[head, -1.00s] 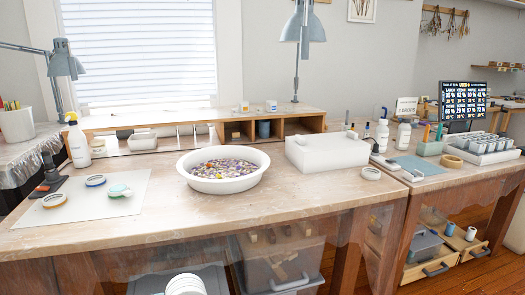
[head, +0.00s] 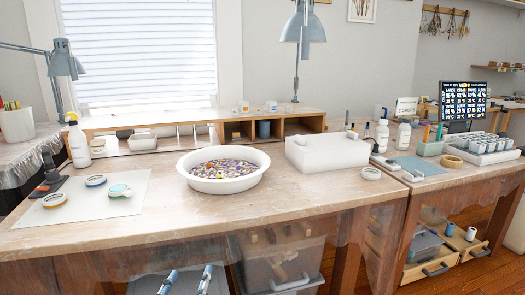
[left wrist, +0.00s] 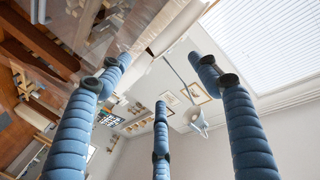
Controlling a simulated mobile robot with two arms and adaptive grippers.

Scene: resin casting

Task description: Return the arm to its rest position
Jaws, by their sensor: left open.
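My left gripper (head: 188,276) shows at the bottom edge of the head view, below and in front of the table's front edge. Two of its blue ribbed fingers are seen there, spread apart. In the left wrist view its three blue fingers (left wrist: 155,100) stand wide apart with nothing between them. The rest of the left arm is out of the head view. My right gripper is in neither view.
The worktable (head: 270,215) carries a white bowl (head: 223,185) of coloured bits, a white block (head: 327,151) and a white sheet (head: 75,215) with several round pieces. Grey bins stand under the table. The table's front strip is clear.

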